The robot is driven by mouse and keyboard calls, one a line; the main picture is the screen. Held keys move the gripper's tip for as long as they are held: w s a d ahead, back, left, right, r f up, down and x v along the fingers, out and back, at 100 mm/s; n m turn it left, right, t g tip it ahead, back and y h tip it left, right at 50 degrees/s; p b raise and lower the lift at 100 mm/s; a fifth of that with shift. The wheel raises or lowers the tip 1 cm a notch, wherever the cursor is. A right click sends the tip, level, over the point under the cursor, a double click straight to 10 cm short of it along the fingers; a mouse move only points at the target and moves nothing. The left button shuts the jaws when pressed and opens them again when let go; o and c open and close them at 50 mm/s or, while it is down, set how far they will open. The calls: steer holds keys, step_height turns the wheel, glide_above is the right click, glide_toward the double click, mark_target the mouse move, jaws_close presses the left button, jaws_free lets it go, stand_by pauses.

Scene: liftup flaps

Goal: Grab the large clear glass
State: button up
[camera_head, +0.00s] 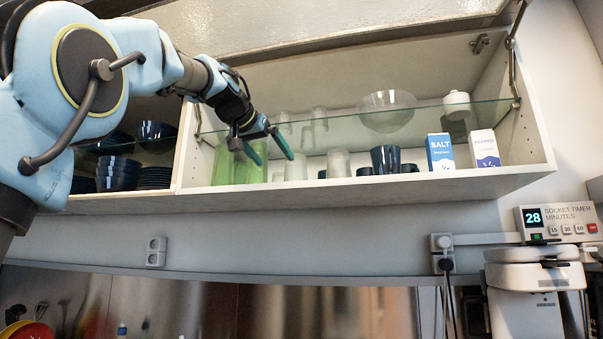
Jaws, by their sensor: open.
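Clear glasses stand in the open wall cabinet. A larger frosted-looking clear glass (338,164) is on the bottom shelf, with a shorter clear glass (297,168) to its left. Smaller clear glasses (320,116) stand on the glass shelf above. I cannot tell for certain which one is the large clear glass. My gripper (273,158) is open and empty at the cabinet front, its fingers pointing down and to the right. It is left of the larger glass and overlaps the tall green glasses in the picture.
Tall green glasses (225,165) stand left. Dark cups (385,159), a salt box (440,152) and another box (484,148) stand right. The glass shelf (420,106) with a clear bowl (388,108) crosses above. The cabinet's bottom edge (380,184) runs below; the raised flap (330,25) is overhead.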

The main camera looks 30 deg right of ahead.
mark_target(296, 168)
steer(key=d, duration=0.1)
steer(key=w+d+p, duration=0.1)
steer(key=d, duration=0.1)
steer(key=w+d+p, duration=0.1)
steer(key=d, duration=0.1)
steer(key=shift+w+d+r, duration=0.1)
steer(key=shift+r, duration=0.3)
steer(key=shift+w+d+f+p, duration=0.1)
steer(key=shift+w+d+p, duration=0.2)
steer(key=shift+d+p, duration=0.25)
steer(key=p+x, duration=0.2)
steer(key=x, duration=0.2)
steer(key=shift+d+f, duration=0.1)
steer(key=shift+d, duration=0.1)
steer(key=shift+c, duration=0.2)
steer(key=c, duration=1.4)
steer(key=shift+s+a, duration=0.1)
